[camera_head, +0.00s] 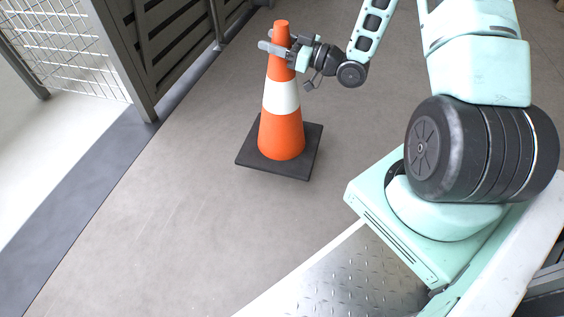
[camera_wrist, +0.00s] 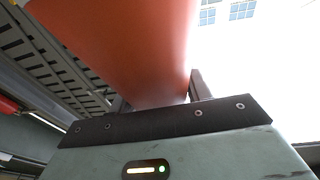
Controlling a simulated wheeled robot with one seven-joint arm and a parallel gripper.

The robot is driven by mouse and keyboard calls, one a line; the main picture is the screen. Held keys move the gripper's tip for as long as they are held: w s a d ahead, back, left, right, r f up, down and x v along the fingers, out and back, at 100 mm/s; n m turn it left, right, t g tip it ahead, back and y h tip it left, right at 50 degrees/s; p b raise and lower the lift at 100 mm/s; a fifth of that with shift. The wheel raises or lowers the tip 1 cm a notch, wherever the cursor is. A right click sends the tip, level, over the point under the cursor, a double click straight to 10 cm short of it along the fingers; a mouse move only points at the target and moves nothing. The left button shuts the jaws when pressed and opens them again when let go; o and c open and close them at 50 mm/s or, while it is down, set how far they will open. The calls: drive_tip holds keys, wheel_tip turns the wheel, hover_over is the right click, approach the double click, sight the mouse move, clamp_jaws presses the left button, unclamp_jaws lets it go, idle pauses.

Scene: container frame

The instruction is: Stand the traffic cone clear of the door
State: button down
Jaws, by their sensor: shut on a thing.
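The traffic cone (camera_head: 281,132) is orange with a white band and a square black base. In the head view it stands upright, its base on or very near the grey floor; I cannot tell if it touches. My gripper (camera_head: 276,47) is shut on the upper part of the cone, just below its tip, coming in from the right. In the wrist view the orange cone (camera_wrist: 125,45) fills the space between the fingers of my gripper (camera_wrist: 155,98). The door (camera_head: 165,40) appears to be the dark slatted panel at the upper left, left of the cone and apart from it.
A wire mesh panel (camera_head: 68,42) stands at the far left. A dark grey strip (camera_head: 75,185) runs diagonally along the floor, with a pale floor beyond it. The grey floor (camera_head: 180,225) in front and left of the cone is clear.

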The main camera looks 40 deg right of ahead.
drive_tip(key=shift+r, duration=0.25)
wheel_tip(320, 180, down, 10)
drive_tip(key=b, duration=0.6)
drive_tip(key=shift+f+b, duration=0.15)
drive_tip(key=shift+b, duration=0.15)
drive_tip(key=c, duration=0.7)
unclamp_jaws()
drive_tip(key=shift+o, duration=0.2)
drive_tip(key=shift+s+d+p, duration=0.25)
drive_tip(key=shift+p, duration=0.1)
drive_tip(key=p, duration=0.5)
approach(278, 74)
drive_tip(key=shift+w+d+f, duration=0.5)
drive_tip(key=shift+d+f, duration=0.25)
drive_tip(key=shift+d, duration=0.05)
drive_tip(key=shift+w+d+f, duration=0.55)
drive_tip(key=shift+d+f, duration=0.2)
